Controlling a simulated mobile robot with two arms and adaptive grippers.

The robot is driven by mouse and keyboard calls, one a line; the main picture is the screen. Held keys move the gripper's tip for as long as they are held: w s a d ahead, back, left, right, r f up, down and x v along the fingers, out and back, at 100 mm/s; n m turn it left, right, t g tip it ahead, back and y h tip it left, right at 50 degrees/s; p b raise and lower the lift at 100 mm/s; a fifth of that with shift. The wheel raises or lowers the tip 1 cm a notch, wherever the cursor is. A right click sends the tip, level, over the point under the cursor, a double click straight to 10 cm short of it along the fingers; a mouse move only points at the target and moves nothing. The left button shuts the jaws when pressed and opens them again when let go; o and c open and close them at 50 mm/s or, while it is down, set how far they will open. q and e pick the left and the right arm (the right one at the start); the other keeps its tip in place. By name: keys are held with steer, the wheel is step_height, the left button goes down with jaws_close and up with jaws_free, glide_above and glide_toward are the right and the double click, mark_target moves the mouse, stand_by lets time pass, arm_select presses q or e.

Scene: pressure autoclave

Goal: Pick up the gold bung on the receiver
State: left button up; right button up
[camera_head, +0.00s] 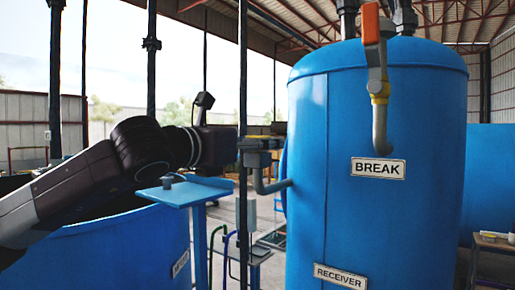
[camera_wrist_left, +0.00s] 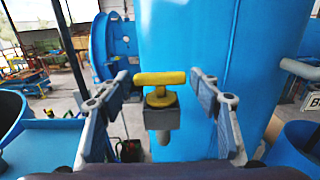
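The large blue receiver tank (camera_head: 325,150) stands right of centre in the head view, with a RECEIVER label (camera_head: 340,276) low on it. A yellow-gold T-shaped bung (camera_wrist_left: 160,79) sits upright in a grey block fitting (camera_wrist_left: 161,118) in front of the tank in the left wrist view. In the head view that fitting (camera_head: 257,160) joins the tank by a bent pipe; the bung is not clearly visible there. My left gripper (camera_wrist_left: 160,92) is open, one finger on each side of the bung with clear gaps. My right gripper is not in view.
A small blue stand (camera_head: 190,191) with a dark knob on top is below my left arm. A dark vertical pole (camera_head: 243,100) passes close to my gripper. An orange-handled valve (camera_head: 377,70) hangs before the tank, above a BREAK label (camera_head: 378,168).

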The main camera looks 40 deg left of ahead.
arm_select(q)
steer(key=c, duration=1)
